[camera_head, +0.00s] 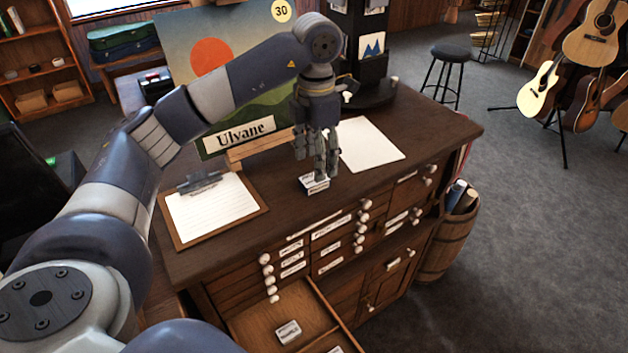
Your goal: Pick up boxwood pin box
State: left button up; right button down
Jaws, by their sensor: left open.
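My left gripper (321,174) points down over the cabinet top, with its fingers apart. A small labelled box (313,185) lies on the cabinet top directly below the fingertips and is partly hidden by them. I cannot tell whether the fingers touch it. Another small labelled box (288,332) lies inside the open drawer (258,323) at the front. The labels are too small to read, so I cannot tell which box is the boxwood pin box. My right gripper is not in view.
A clipboard (213,209) lies left of the gripper and a white paper sheet (368,144) lies to its right. A sign reading "Ulvane" (239,134) and a dark display stand (372,50) stand behind. The cabinet's right end (440,135) is clear.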

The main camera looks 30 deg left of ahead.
aim_at(314, 183)
pick_arm(q)
jog(key=f+p, duration=0.2)
jog(key=shift+w+a+f, duration=0.15)
jog(key=shift+a+f, duration=0.15)
jog(key=shift+f, duration=0.05)
notch_tip(314, 183, down, 2)
jog(key=shift+f+p, duration=0.1)
jog(key=shift+p, duration=0.2)
jog(key=shift+f, duration=0.25)
jog(key=c, duration=1)
jog(key=shift+r, duration=0.15)
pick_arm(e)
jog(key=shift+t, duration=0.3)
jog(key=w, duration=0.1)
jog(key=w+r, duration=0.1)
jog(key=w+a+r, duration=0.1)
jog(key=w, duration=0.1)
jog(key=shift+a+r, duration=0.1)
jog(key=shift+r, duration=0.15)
